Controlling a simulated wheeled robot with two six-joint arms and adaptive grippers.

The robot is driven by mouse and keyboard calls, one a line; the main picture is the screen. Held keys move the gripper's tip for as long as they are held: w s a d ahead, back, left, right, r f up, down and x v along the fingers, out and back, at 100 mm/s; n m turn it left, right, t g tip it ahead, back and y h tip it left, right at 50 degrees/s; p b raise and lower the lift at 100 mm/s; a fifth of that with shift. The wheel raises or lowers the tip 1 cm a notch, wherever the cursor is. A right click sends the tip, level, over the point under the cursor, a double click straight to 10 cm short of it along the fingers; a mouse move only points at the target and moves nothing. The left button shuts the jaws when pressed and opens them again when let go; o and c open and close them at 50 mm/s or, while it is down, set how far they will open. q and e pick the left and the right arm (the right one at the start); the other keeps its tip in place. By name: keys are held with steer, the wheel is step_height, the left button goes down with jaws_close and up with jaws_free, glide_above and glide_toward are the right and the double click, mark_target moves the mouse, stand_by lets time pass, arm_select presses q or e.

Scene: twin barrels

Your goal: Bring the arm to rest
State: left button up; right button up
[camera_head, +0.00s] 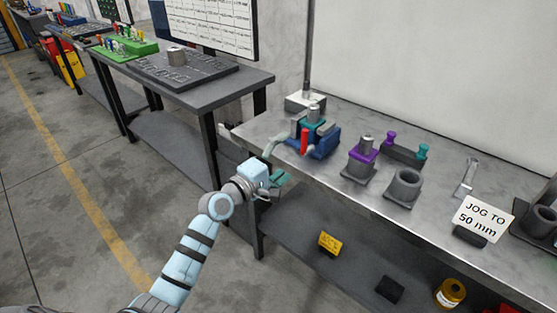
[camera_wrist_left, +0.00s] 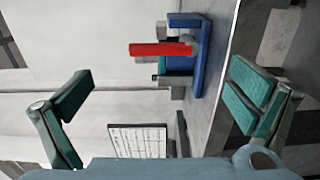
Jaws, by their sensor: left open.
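My left arm reaches in from the lower left of the head view. Its gripper (camera_head: 277,180) is beside the near left edge of the metal bench (camera_head: 345,130). In the left wrist view the two green-padded fingers (camera_wrist_left: 165,97) stand wide apart with nothing between the pads. A blue fixture (camera_head: 325,147) with a red handle (camera_head: 304,141) stands on the bench beyond the gripper, apart from it. In the wrist view the blue fixture (camera_wrist_left: 205,70) and red bar (camera_wrist_left: 160,49) show past the fingers. My right gripper is in neither view.
Right of the fixture stand a purple-collared holder (camera_head: 360,165), a hollow grey barrel (camera_head: 403,187) and a "JOG TO 50 mm" sign (camera_head: 482,220). A lower shelf holds a yellow sign (camera_head: 330,244). A dark table (camera_head: 205,93) stands behind left. Floor left of my arm is clear.

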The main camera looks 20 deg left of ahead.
arm_select(q)
steer(key=v, duration=0.3)
steer(key=shift+s, duration=0.15)
